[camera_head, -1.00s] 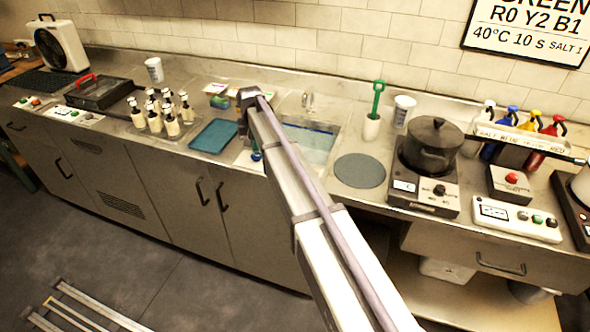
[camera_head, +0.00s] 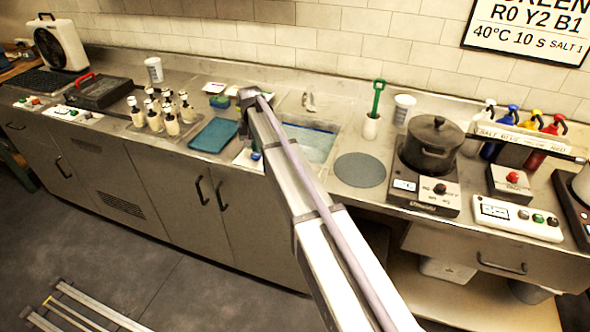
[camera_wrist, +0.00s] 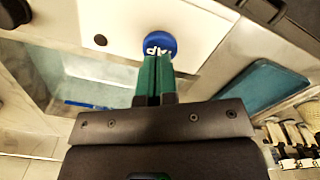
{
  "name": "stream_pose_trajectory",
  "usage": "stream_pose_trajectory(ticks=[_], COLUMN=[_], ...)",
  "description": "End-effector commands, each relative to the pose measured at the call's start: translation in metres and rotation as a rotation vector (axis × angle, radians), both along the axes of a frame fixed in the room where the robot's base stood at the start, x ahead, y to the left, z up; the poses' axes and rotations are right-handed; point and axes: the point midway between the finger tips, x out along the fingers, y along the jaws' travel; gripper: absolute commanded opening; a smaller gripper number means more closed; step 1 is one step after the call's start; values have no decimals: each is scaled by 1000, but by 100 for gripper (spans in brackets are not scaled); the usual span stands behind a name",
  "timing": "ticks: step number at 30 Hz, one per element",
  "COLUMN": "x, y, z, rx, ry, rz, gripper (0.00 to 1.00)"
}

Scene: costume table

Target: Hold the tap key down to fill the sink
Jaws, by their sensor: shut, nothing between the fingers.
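The tap key (camera_wrist: 160,44) is a round blue button with white lettering on a white panel (camera_wrist: 120,20). My gripper (camera_wrist: 154,62) has its green fingers shut together and empty. Their tips meet the near edge of the key in the wrist view; I cannot tell how far the key is pressed. In the head view the blue key (camera_head: 255,156) shows just beside my arm's end, and the fingertips are mostly hidden. The sink (camera_head: 338,128) is right of my arm, with a pale blue surface inside. It also shows at left in the wrist view (camera_wrist: 30,75).
A teal tray (camera_head: 214,135) and several pump bottles (camera_head: 170,125) stand left of the key. A grey round mat (camera_head: 360,170), a white holder with a green-handled tool (camera_head: 371,126) and a dark pot (camera_head: 432,145) stand right of the sink.

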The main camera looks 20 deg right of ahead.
Motion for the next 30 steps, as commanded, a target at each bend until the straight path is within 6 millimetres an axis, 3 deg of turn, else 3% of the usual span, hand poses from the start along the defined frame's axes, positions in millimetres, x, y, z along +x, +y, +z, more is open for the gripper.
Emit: stream_pose_trajectory(ticks=[25, 30], x=[0, 0], y=[0, 0], z=[-28, -25], rx=[0, 0], ry=[0, 0], rz=[0, 0], gripper=[0, 0])
